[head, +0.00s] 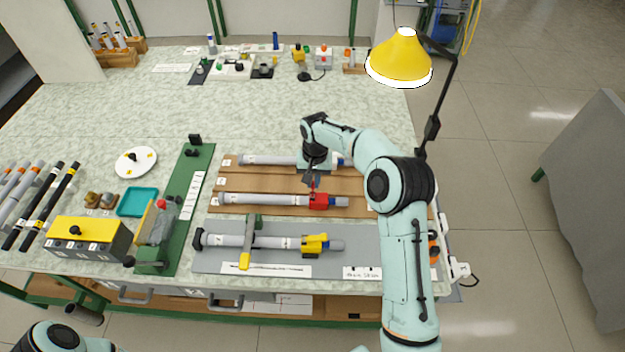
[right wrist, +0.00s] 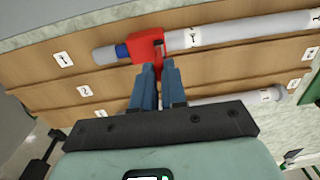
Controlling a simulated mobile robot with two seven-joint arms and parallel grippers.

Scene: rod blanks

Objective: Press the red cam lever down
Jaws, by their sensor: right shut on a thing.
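My right gripper (head: 312,182) comes down over the block from behind. In the right wrist view its blue fingers (right wrist: 158,72) are close together on the lever, beside the red block. My left gripper is out of view; only a piece of my left arm shows at the bottom left.
A rod with a yellow clamp (head: 317,243) lies on the grey plate in front, under a green and yellow bracket (head: 248,243). Another grey rod (head: 265,160) lies behind. A yellow lamp (head: 400,60) overhangs the right.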

